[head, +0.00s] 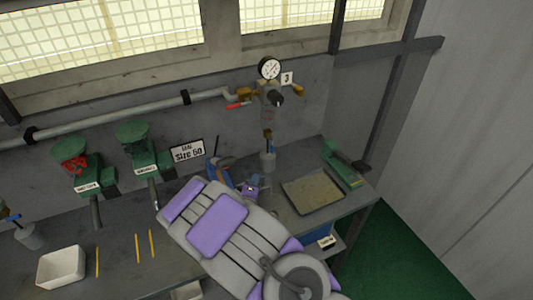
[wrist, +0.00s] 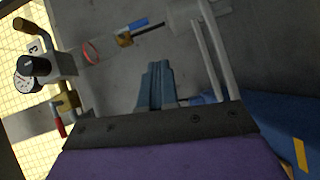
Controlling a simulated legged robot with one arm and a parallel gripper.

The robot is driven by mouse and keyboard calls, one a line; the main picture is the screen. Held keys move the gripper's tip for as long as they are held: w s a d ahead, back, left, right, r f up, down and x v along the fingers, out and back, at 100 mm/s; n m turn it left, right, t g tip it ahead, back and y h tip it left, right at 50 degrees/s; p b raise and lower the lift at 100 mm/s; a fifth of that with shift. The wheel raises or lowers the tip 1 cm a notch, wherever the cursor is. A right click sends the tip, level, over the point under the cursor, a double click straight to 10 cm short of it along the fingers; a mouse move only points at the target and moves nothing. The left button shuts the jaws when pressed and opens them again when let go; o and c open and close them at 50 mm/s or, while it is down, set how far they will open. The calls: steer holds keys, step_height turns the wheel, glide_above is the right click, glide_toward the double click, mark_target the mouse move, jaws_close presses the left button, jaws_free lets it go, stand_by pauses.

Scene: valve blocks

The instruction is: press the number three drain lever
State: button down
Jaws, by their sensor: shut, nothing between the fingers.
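The valve block (head: 268,100) beside the number 3 tag (head: 287,78) hangs on the back wall. Below it is a brass drain fitting (head: 267,134) with a small blue lever (head: 273,150), over a grey cup (head: 267,163). In the wrist view, which is turned sideways, the blue lever (wrist: 138,24) sits beside the brass fitting (wrist: 124,40). My gripper (wrist: 157,68) is shut and empty, apart from the lever.
The block carries a gauge (head: 269,68), a black knob (head: 278,98), a red handle (head: 239,105) and a brass handle (head: 298,90). Green valves (head: 140,145) stand to the left. A shallow tray (head: 312,192) and a green tool (head: 342,165) lie to the right.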

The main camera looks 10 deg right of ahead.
steer(key=shift+s+a+r+n+t, duration=0.1)
steer(key=shift+a+r+n+t, duration=0.15)
steer(key=shift+n+t, duration=0.2)
steer(key=shift+s+a+r+n+t, duration=0.1)
steer(key=shift+a+n+t, duration=0.1)
steer(key=shift+n+t, duration=0.25)
steer(key=s+d+b+x, duration=0.1)
steer(key=d+x, duration=0.2)
steer(key=x, duration=0.9)
steer(key=shift+w, duration=0.4)
